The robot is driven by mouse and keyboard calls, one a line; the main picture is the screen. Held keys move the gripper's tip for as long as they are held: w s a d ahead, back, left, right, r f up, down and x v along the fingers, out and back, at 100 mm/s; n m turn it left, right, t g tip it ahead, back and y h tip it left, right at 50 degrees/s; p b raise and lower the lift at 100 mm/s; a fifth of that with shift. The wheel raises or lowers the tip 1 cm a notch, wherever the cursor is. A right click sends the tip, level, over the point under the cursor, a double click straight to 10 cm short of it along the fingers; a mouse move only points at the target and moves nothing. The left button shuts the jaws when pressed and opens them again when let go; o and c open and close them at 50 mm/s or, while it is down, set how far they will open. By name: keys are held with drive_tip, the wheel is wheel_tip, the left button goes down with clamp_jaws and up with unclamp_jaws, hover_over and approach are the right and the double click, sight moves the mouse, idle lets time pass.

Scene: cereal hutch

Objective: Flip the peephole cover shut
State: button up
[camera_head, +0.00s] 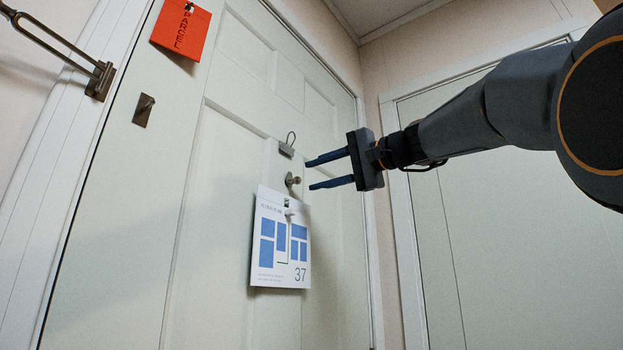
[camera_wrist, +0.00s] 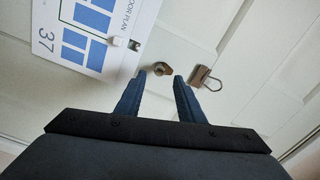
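The peephole (camera_head: 292,181) is a small dull-metal fitting on the pale door, just above a hanging paper. It also shows in the wrist view (camera_wrist: 160,69) as a small round metal piece. It is too small to tell how its cover stands. My gripper (camera_head: 309,175) is open and empty, its two dark blue fingers pointing at the door, to the right of the peephole in the head view. In the wrist view my gripper (camera_wrist: 157,80) has its fingertips on either side of the peephole, with no contact visible.
A metal clip with a wire loop (camera_head: 287,148) sits just above the peephole. A floor-plan sheet marked 37 (camera_head: 265,281) hangs just below. An orange card (camera_head: 181,33), a small hook (camera_head: 143,110) and a bar latch (camera_head: 100,81) are farther left. Another door stands right.

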drive_tip(key=shift+v, duration=2.25)
drive_tip(key=shift+w, duration=0.1)
drive_tip(key=s+a+f+g+h, duration=0.1)
drive_tip(key=a+f+g+h, duration=0.15)
drive_tip(key=f, duration=1.45)
drive_tip(key=s+a+f+g+h, duration=0.1)
drive_tip(key=a+f+g+h, duration=0.15)
drive_tip(key=f, duration=1.45)
drive_tip(key=s+d+f+n+g+h, duration=0.15)
drive_tip(key=s+f, duration=0.25)
drive_tip(key=f, duration=0.4)
drive_tip(key=s+f+n+g+h, duration=0.1)
drive_tip(key=s+f+h, duration=0.15)
drive_tip(key=f, duration=0.45)
drive_tip(key=s+d+f+n+g+h, duration=0.2)
drive_tip(key=s+d+f, duration=0.1)
drive_tip(key=s+f, duration=0.75)
drive_tip(key=s+d+f+n+g+h, duration=0.2)
drive_tip(key=s+d+f+n, duration=0.1)
drive_tip(key=s+f, duration=0.75)
drive_tip(key=d+r+m+h+p, duration=0.1)
drive_tip(key=d+r+m+p, duration=0.2)
drive_tip(key=d+r+p, duration=0.6)
drive_tip(key=p, duration=0.7)
drive_tip(key=shift+w+d+p, duration=0.2)
drive_tip(key=shift+w+p, duration=0.15)
drive_tip(key=shift+p, duration=0.05)
